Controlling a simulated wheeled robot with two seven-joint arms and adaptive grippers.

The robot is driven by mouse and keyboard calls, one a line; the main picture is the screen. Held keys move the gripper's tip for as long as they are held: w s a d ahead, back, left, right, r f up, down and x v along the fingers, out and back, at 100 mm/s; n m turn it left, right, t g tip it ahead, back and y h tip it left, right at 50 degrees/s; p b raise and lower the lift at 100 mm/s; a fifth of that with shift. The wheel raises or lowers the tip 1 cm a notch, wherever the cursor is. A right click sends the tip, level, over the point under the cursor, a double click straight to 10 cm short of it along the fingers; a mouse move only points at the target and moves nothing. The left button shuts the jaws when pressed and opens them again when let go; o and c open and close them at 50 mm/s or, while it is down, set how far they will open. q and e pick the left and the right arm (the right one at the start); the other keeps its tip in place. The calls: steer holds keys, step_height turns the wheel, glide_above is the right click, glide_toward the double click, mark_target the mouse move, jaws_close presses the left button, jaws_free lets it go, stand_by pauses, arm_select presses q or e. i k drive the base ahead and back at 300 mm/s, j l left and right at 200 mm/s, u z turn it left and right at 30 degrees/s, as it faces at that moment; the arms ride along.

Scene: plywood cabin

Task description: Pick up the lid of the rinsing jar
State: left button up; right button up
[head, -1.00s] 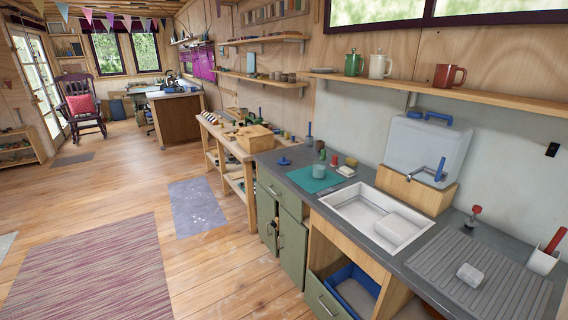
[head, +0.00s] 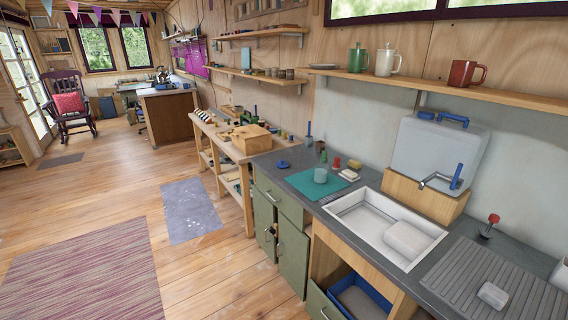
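A small blue lid with a knob (head: 282,164) lies on the dark grey counter, just left of the teal mat (head: 305,186). A pale grey-green jar (head: 320,175) stands upright on the mat and looks like the rinsing jar. The lid is off the jar and apart from it. Neither of my grippers shows in the head view.
Small bottles (head: 323,155) and a sponge (head: 349,175) stand near the mat. The white sink (head: 350,213) holds a white basin. Below, a drawer with a blue bin (head: 359,296) stands open.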

mark_target(282, 164)
steer(key=i+j+z, duration=0.1)
steer(key=i+j, duration=0.15)
steer(key=i, duration=0.2)
steer(key=i+j+z, duration=0.1)
steer(key=i+j, duration=0.2)
steer(key=i, duration=0.2)
steer(key=i+j+z, duration=0.1)
steer(key=i+j, duration=0.25)
steer(key=i, duration=0.1)
